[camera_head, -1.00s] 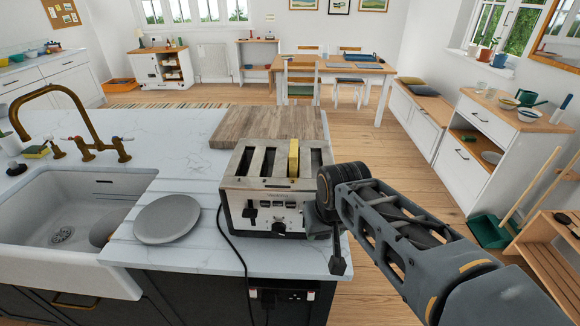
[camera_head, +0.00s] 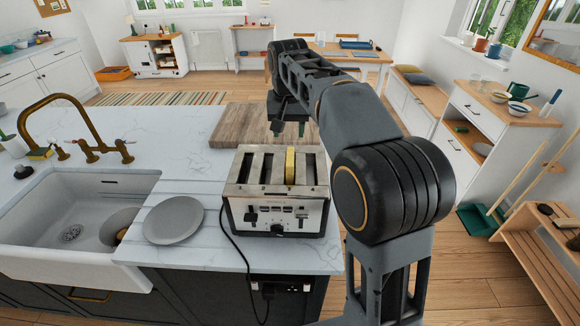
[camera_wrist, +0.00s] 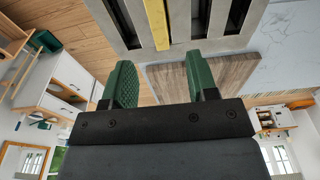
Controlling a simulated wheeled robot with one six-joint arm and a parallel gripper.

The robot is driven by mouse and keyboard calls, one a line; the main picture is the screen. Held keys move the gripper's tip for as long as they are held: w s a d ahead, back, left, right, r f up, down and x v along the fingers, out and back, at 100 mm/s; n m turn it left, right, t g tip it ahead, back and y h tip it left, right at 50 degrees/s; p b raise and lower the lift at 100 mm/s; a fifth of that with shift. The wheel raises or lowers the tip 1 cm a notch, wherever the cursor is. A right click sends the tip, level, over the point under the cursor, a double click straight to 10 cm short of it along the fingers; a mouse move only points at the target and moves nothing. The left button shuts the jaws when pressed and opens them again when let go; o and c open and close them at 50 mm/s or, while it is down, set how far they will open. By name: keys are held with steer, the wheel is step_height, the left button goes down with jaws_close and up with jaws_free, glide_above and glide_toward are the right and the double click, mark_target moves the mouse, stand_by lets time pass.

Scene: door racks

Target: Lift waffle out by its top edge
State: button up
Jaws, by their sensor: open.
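The yellow waffle (camera_head: 290,165) stands upright in a slot of the steel toaster (camera_head: 277,204), its top edge showing above the slot. The rest of it is hidden inside. My gripper (camera_head: 290,130) is above and behind the toaster, pointing down, near the wooden board. In the wrist view the waffle (camera_wrist: 156,22) is a yellow strip in a slot of the toaster (camera_wrist: 180,24), at the top of the picture. My gripper (camera_wrist: 160,80) shows two green fingers, apart and empty, and the waffle lies beyond their tips, roughly between them sideways.
A wooden board (camera_head: 235,127) lies behind the toaster on the marble counter. A grey plate (camera_head: 174,220) lies left of the toaster, beside the sink (camera_head: 85,225). The toaster's black cord (camera_head: 233,255) hangs over the counter's front edge. The counter's right edge is close to the toaster.

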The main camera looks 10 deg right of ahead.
mark_target(290, 157)
steer(key=shift+w+d+f+p, duration=0.1)
steer(key=shift+w+f+p, duration=0.15)
steer(key=shift+f, duration=1.6)
steer(key=shift+w+d+f+p, duration=0.15)
steer(key=shift+f+p, duration=0.15)
steer(key=shift+f, duration=1.55)
steer(key=shift+w+d+f+p, duration=0.1)
steer(key=shift+w+f+p, duration=0.15)
steer(key=shift+f, duration=1.6)
steer(key=shift+f, duration=0.2)
steer(key=shift+c, duration=0.4)
jaws_close()
